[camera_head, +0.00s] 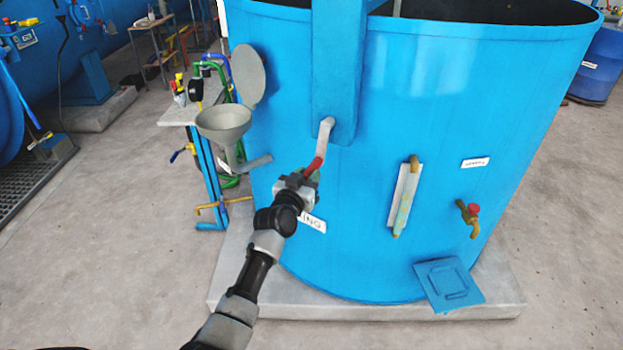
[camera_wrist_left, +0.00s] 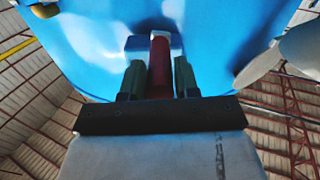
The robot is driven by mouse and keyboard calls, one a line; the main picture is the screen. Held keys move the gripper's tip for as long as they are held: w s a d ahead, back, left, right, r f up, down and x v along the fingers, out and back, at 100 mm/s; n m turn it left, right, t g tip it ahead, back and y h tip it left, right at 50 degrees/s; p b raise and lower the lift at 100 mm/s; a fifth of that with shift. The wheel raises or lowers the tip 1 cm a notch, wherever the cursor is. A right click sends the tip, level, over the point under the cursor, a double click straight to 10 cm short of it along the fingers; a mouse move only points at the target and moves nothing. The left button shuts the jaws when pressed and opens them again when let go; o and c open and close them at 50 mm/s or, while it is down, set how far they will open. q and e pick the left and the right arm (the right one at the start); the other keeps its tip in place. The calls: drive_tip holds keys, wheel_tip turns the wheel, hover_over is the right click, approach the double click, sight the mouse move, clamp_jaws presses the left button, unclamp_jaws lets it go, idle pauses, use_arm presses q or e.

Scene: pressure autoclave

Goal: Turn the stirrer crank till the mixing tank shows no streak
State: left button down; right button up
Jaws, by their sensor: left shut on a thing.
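The blue mixing tank (camera_head: 390,120) stands upright in front of me. The stirrer crank (camera_head: 325,135) has a pale arm and a red handle (camera_head: 314,166) and hangs from the blue housing on the tank's front, pointing down and slightly left. My left gripper (camera_head: 305,178) is shut on the red handle. In the left wrist view, the red handle (camera_wrist_left: 160,65) sits between the two fingers of my left gripper (camera_wrist_left: 160,82). A sight gauge (camera_head: 404,200) is on the tank's front; whether it shows streaks is too small to tell. My right gripper is not in view.
A grey funnel (camera_head: 224,120) with a round lid (camera_head: 249,75) is left of the crank, close to my left arm. A red-knobbed tap (camera_head: 469,215) and a blue plate (camera_head: 448,284) are at the lower right. The concrete floor (camera_head: 110,240) is open at left.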

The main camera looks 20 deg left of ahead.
use_arm(q)
drive_tip(key=w+a+r+m+p, duration=0.1)
drive_tip(key=a+r+m+p, duration=0.4)
drive_tip(key=a+r+m, duration=0.4)
drive_tip(key=shift+r+m, duration=0.65)
drive_tip(key=shift+m, duration=3.05)
drive_tip(key=c, duration=0.8)
unclamp_jaws()
drive_tip(key=shift+d+f, duration=0.1)
drive_tip(key=s, duration=0.3)
drive_tip(key=s+b, duration=0.1)
drive_tip(key=s, duration=0.3)
drive_tip(key=s+a+b, duration=0.1)
drive_tip(key=s, duration=0.2)
drive_tip(key=shift+s, duration=0.4)
